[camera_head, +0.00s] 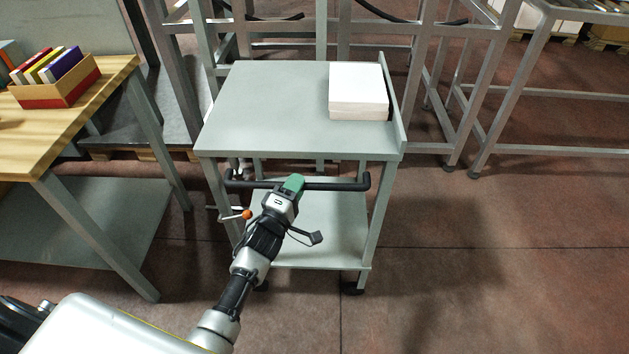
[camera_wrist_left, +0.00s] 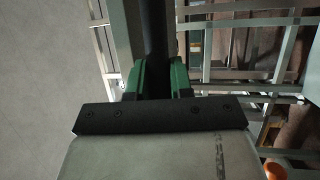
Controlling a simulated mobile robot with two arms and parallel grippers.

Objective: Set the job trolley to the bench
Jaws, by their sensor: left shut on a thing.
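The job trolley (camera_head: 260,110) is a grey two-shelf cart on casters, in the middle of the head view. A white block of paper or a box (camera_head: 358,92) lies on its top at the right. A black handle bar (camera_head: 335,184) runs across its near side. My left gripper (camera_head: 292,185) is shut on this handle near its middle. In the left wrist view its green fingers (camera_wrist_left: 160,80) close around the dark bar (camera_wrist_left: 155,35). The bench (camera_head: 100,95) with a wooden top stands to the left, with a gap between it and the trolley. My right gripper is not in view.
A wooden box of coloured books or blocks (camera_head: 60,90) stands on the bench. Metal frames (camera_head: 450,70) stand close behind the trolley. An orange-tipped lever (camera_head: 247,214) shows beside my left wrist. The red-brown floor (camera_head: 500,260) to the right is clear.

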